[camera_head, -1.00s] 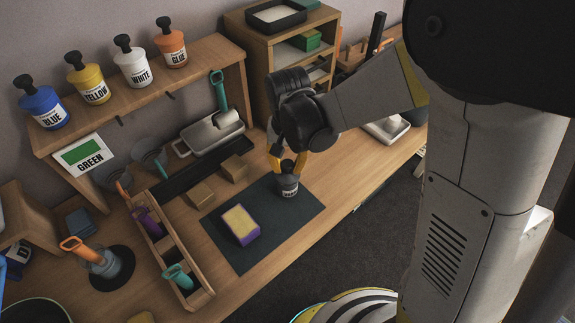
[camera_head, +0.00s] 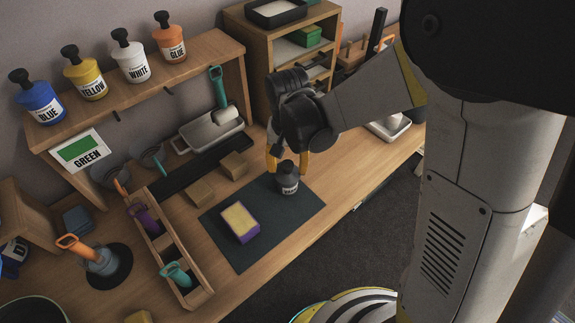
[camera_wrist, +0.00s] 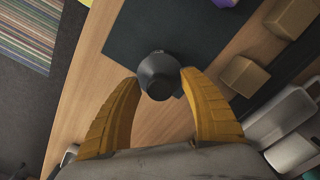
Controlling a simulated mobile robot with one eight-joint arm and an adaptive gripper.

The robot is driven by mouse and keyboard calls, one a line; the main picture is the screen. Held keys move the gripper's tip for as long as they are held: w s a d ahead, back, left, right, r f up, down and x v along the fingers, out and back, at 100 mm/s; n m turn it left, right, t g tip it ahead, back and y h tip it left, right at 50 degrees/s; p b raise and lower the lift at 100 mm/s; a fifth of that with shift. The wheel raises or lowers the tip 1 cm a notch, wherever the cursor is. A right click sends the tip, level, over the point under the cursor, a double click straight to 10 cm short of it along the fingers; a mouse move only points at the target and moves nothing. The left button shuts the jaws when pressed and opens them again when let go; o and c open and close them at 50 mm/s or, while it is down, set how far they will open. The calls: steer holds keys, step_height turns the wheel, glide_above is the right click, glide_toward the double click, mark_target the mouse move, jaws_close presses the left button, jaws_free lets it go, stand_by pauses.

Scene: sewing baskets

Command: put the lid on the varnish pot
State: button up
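The varnish pot (camera_head: 289,188) is a small dark pot with a pale label, upright on the dark mat near its upper right corner. A black lid (camera_head: 287,168) sits on top of it and looks level; the seam is too small to check. In the wrist view the lid (camera_wrist: 158,74) shows from above as a dark round top. My gripper (camera_head: 288,160) is over the pot with its yellow fingers spread to either side of the lid. In the wrist view the gripper (camera_wrist: 160,84) is open, with a gap visible at the fingertips.
A yellow and purple sponge (camera_head: 240,222) lies on the dark mat (camera_head: 265,245). Wooden blocks (camera_head: 233,165) stand behind the mat. A wooden tool caddy (camera_head: 180,255) is to the left. Paint bottles (camera_head: 130,58) line a shelf. The mat's front right area is clear.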

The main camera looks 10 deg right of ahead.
step_height(320, 180, up, 12)
stand_by(0.6)
steer(key=shift+d+r, duration=0.1)
steer(key=s+d+r+n+t, duration=0.1)
steer(key=s+d+r+t, duration=0.1)
steer(key=s+d, duration=0.3)
steer(key=s+d+r+n+t, duration=0.1)
steer(key=s+d+r+t, duration=0.1)
steer(key=s+d+t, duration=0.3)
steer(key=d, duration=0.3)
steer(key=shift+s+d+r, duration=0.15)
steer(key=shift+s+r, duration=0.15)
steer(key=shift+s, duration=0.1)
stand_by(0.4)
